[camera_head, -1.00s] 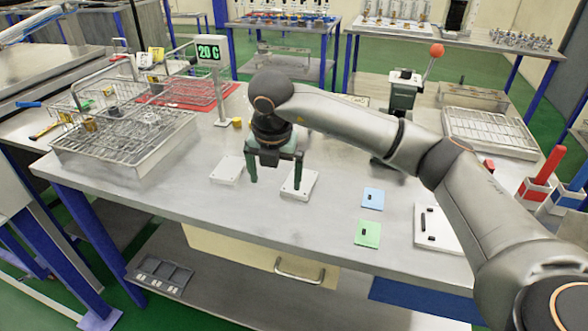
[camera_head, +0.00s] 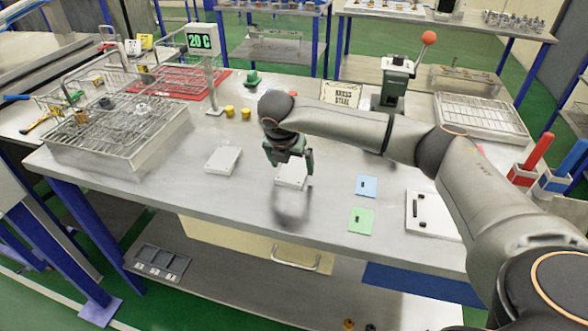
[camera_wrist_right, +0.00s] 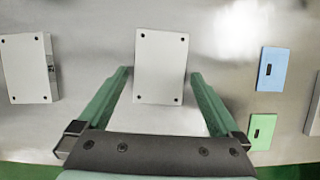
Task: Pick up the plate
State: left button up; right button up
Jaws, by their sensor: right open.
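Two pale rectangular plates with dark dots at their corners lie flat on the metal table. The right-hand plate (camera_head: 291,180) is under my right gripper (camera_head: 289,163), which partly covers it in the head view. In the right wrist view this plate (camera_wrist_right: 161,66) shows between the two green fingers of my right gripper (camera_wrist_right: 160,75). The fingers are open, with a gap on each side of it. The left-hand plate (camera_head: 223,160) lies clear of the gripper; it also shows in the right wrist view (camera_wrist_right: 28,68). My left gripper is out of view.
A blue card (camera_head: 366,186) and a green card (camera_head: 361,220) lie to the right, with a white panel (camera_head: 432,215) beyond. Wire baskets (camera_head: 115,130) stand at left, beside a display post (camera_head: 201,42). A lever press (camera_head: 396,82) stands behind my right arm.

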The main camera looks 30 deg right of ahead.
jog(key=shift+x, duration=0.8)
jog(key=shift+c, duration=0.4)
jog(key=c, duration=1.4)
